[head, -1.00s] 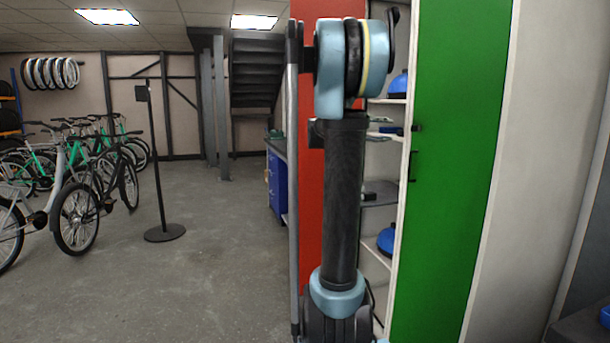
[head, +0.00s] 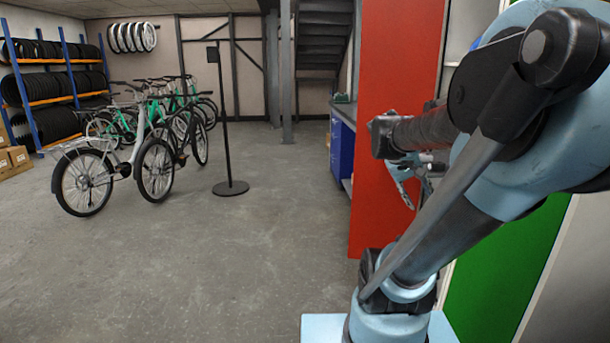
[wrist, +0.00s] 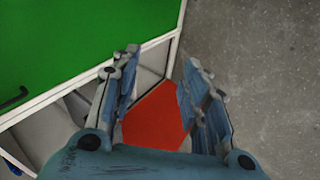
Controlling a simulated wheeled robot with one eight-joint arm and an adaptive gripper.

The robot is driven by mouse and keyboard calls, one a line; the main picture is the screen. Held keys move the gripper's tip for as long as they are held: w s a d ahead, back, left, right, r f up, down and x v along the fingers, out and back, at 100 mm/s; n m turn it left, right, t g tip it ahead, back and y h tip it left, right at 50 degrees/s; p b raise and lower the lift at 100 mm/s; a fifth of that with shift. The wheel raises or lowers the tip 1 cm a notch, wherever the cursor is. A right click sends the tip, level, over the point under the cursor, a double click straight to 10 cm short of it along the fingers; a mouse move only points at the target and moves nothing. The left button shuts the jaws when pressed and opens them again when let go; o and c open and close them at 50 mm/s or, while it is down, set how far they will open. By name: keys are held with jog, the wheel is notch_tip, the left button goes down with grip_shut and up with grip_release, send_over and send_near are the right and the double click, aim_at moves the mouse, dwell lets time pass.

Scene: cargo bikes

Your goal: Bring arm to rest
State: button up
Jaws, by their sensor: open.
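My gripper (wrist: 161,68) is open in the wrist view, its two blue-grey fingers spread apart with nothing between them. Below it are the red cabinet door (wrist: 155,115), the green cabinet door (wrist: 80,35) and bare floor. In the head view my arm is folded on the right, and part of my gripper (head: 415,178) shows in front of the red door (head: 400,60), partly hidden by my arm links.
The green door (head: 510,265) stands close by my arm on the right. A blue drawer cabinet (head: 342,150) is beyond the red door. A black stand (head: 226,130), parked bicycles (head: 155,160) and a tyre rack (head: 50,85) are further left. The grey floor ahead is clear.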

jog(key=s+a+f+y, duration=0.6)
jog(key=s+a+f, duration=0.4)
jog(key=a+f, duration=0.2)
jog(key=shift+a+f, duration=0.2)
jog(key=shift+a, duration=0.9)
